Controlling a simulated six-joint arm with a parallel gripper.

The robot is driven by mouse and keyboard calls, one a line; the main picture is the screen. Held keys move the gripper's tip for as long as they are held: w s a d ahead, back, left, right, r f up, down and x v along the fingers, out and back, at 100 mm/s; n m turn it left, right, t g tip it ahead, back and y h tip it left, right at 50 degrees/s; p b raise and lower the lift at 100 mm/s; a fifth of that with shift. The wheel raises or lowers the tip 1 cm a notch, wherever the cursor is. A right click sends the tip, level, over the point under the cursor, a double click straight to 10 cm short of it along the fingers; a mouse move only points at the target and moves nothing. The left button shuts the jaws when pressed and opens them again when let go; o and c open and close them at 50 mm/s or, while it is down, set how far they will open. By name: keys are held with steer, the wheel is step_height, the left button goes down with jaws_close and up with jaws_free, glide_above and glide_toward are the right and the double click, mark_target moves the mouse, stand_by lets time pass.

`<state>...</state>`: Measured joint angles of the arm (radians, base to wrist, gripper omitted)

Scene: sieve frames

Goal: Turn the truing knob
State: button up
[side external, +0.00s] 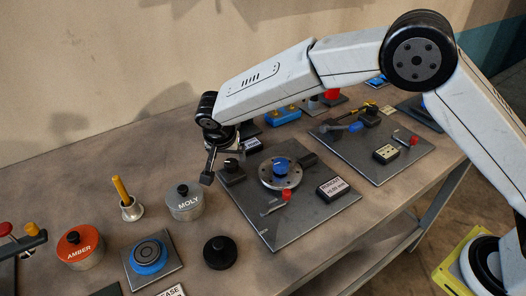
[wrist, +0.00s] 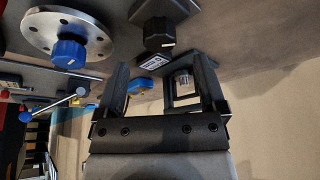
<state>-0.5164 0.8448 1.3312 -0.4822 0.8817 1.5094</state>
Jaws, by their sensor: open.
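My gripper (side external: 212,166) is open and empty, above the left corner of the nearer dark plate (side external: 318,213). A black knob (side external: 232,170) on a square base stands on that corner, close beside the fingers; it also shows in the wrist view (wrist: 158,34), beyond the fingertips and apart from them. A blue knob (side external: 281,164) sits on a round metal disc (side external: 268,181) on the same plate, right of my gripper. In the wrist view, the blue knob (wrist: 69,46) is at upper left, outside the jaws. I cannot tell which knob is the truing knob.
A red-tipped lever (side external: 286,195) and a label block (side external: 331,189) stand on the same plate. The MOLY tin (side external: 185,204), a yellow-handled tool (side external: 121,190) and the AMBER tin (side external: 80,250) are to the left. Another fitted plate (side external: 380,165) lies to the right.

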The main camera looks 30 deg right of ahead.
steer(key=shift+v, duration=1.35)
steer(key=s+d+n+g+y, duration=0.1)
steer(key=s+d+n, duration=0.1)
steer(key=s+d, duration=0.35)
steer(key=s+d+n+y, duration=0.1)
steer(key=s+d+n, duration=0.15)
steer(key=d, duration=0.65)
steer(key=s+d+n, duration=0.1)
steer(key=s+d, duration=0.3)
steer(key=s, duration=0.4)
steer(key=s+d+n, duration=0.2)
steer(key=s+d, duration=0.3)
steer(key=s, duration=0.3)
steer(key=shift+s+f+y, duration=0.25)
steer(key=shift+f+y, duration=0.05)
steer(key=shift+y, duration=0.1)
